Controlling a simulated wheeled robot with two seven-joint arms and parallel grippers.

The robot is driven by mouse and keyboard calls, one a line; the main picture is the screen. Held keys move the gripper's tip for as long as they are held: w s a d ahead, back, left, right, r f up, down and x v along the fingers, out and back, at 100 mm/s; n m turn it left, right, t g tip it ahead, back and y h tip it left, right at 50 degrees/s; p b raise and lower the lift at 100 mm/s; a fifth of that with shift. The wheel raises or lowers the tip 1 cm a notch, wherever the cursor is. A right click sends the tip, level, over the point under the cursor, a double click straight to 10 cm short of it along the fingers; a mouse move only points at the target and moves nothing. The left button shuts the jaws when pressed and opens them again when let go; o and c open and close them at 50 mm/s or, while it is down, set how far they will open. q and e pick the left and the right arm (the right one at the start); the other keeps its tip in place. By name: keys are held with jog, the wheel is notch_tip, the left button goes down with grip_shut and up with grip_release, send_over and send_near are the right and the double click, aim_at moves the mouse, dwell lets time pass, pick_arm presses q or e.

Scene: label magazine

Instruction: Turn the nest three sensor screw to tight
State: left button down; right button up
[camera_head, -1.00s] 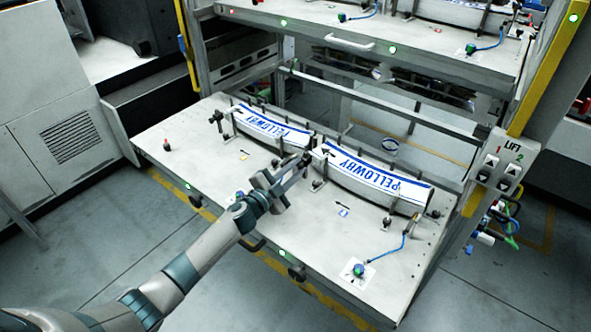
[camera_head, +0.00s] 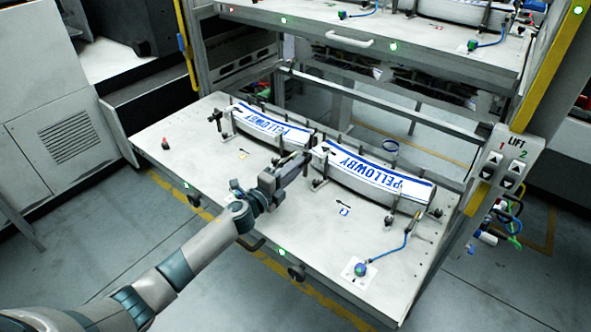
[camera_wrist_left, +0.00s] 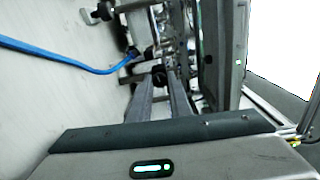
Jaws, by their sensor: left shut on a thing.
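My left gripper (camera_head: 304,160) reaches over the lower shelf (camera_head: 235,190) to the gap between two curved label stacks. In the left wrist view its two fingers (camera_wrist_left: 160,82) close on a small dark round knob (camera_wrist_left: 159,73), which appears to be the sensor screw. The fingers hide most of it, and I cannot read its turn or a nest number. The left label stack (camera_head: 268,127) and the right label stack (camera_head: 372,174) both show blue PELLOWBY print and lie behind the gripper. My right gripper is in neither view.
A blue cable (camera_wrist_left: 60,57) runs close to the fingers in the left wrist view. Posts stand around the stacks. A blue-capped fitting (camera_head: 361,269) sits at the shelf's front right. An upper shelf (camera_head: 300,32) overhangs behind. The shelf's front left is mostly clear.

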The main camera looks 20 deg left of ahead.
pick_arm(q)
jog(key=m+b, duration=0.1)
jog(key=m, duration=0.4)
jog(key=shift+f+m, duration=0.1)
jog(key=shift+m, duration=0.3)
jog(key=m, duration=0.9)
jog(key=shift+m, duration=0.3)
jog(key=shift+a+m, duration=0.1)
jog(key=shift+m, duration=1.1)
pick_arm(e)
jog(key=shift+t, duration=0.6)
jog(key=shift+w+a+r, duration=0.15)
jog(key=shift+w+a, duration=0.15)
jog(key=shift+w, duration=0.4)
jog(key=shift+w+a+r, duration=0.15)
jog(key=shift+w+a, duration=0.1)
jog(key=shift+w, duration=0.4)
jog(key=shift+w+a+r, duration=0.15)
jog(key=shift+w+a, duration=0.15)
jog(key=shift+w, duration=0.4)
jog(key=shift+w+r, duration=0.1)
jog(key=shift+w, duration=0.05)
pick_arm(q)
jog(key=c, duration=1.6)
grip_release()
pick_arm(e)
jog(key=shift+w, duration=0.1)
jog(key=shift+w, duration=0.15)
